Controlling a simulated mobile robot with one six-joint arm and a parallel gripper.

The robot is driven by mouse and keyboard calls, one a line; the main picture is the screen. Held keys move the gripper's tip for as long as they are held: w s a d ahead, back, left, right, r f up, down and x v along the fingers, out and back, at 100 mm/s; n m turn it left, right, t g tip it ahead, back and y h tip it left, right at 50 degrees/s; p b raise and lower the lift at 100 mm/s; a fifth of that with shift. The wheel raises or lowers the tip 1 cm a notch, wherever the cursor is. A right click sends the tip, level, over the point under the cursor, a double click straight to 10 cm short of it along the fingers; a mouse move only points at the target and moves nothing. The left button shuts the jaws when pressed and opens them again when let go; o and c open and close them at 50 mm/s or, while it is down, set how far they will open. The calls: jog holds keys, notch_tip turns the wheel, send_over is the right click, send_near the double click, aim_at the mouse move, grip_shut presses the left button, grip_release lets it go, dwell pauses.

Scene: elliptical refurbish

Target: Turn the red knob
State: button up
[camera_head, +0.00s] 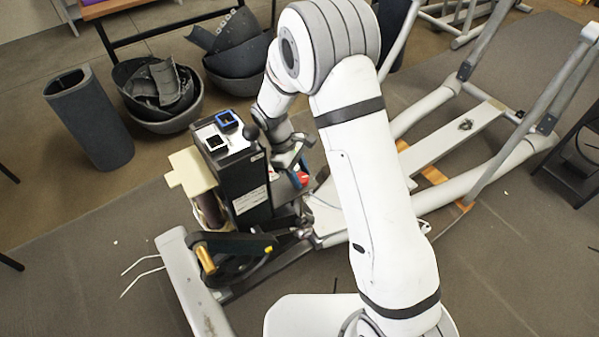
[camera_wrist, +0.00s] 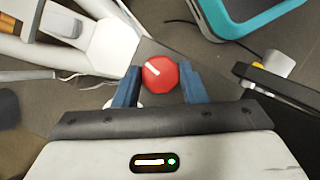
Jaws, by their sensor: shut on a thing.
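The red knob (camera_wrist: 160,73) is round with a white line on its face that slants from upper left to lower right. In the wrist view it sits between the two blue fingers of my gripper (camera_wrist: 160,85), which are shut on its sides. In the head view only a bit of red (camera_head: 303,179) shows beside the black box, and my arm hides most of that area. My gripper (camera_head: 299,172) is partly hidden there too.
A black box (camera_head: 239,170) with white and blue-framed markers on top stands left of my gripper. Grey frame tubes (camera_head: 470,155) run to the right. Dark bowls (camera_head: 165,120) and a dark cylinder (camera_head: 90,118) stand at the back left. Thin white wires (camera_head: 140,272) lie on the floor.

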dwell(0.3)
jog(key=o, duration=1)
jog(key=v, duration=0.7)
jog(key=shift+a+r+p, duration=0.15)
jog(key=shift+r+p, duration=0.2)
jog(key=shift+r, duration=0.05)
